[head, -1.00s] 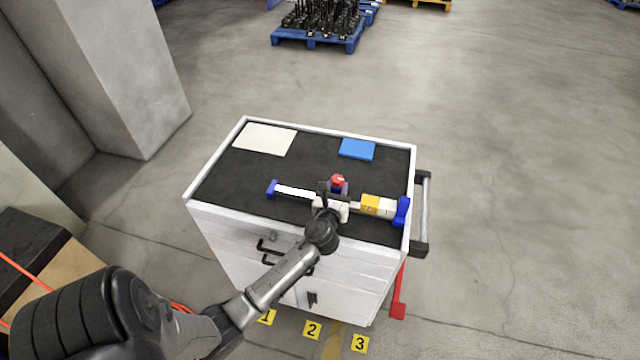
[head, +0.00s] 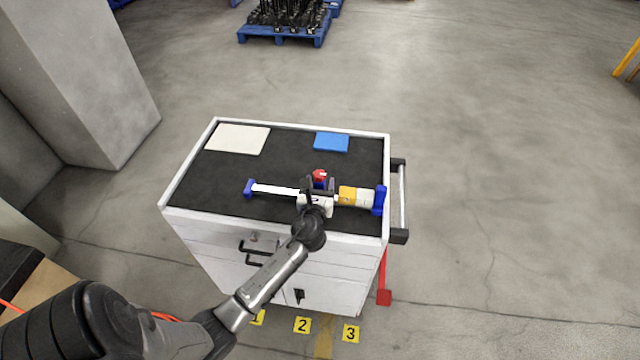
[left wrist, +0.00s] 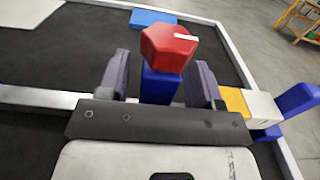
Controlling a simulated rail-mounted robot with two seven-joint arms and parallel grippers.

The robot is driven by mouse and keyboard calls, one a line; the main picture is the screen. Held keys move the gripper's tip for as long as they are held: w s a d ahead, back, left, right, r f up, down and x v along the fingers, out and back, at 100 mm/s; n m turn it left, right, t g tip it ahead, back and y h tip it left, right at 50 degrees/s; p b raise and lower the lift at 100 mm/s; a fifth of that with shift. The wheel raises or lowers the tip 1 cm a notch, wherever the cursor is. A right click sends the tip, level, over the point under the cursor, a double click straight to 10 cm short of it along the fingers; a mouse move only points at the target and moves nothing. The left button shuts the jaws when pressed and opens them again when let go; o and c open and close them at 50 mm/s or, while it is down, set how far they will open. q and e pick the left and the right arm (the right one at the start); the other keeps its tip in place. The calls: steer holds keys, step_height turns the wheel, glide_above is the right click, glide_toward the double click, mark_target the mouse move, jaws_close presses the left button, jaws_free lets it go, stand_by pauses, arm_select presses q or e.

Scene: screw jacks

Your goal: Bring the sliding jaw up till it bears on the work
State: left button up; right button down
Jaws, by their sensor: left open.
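A bar clamp lies across the cart top, its pale bar (head: 275,189) running left to right. The blue sliding jaw (left wrist: 160,86) with its red knob (head: 320,174) stands mid-bar. The work, a yellow block (head: 347,194) and a white block (head: 365,197), lies to its right, by the blue fixed jaw (head: 380,200). My left gripper (head: 318,186) is open, with one dark finger on each side of the sliding jaw, as the left wrist view (left wrist: 160,78) shows. The right finger is between jaw and work. Contact with the jaw is unclear. My right gripper is not in view.
A white pad (head: 238,139) and a blue pad (head: 331,141) lie at the back of the dark cart top (head: 280,160). A raised white rim (head: 387,160) surrounds it. A blue stop (head: 248,188) marks the bar's left end. The mat behind the clamp is mostly clear.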

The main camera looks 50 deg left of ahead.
arm_select(q)
steer(key=p+v, duration=0.1)
steer(key=v, duration=1.2)
steer(key=shift+s+d, duration=0.25)
steer(key=shift+d, duration=0.05)
steer(key=shift+c, duration=0.3)
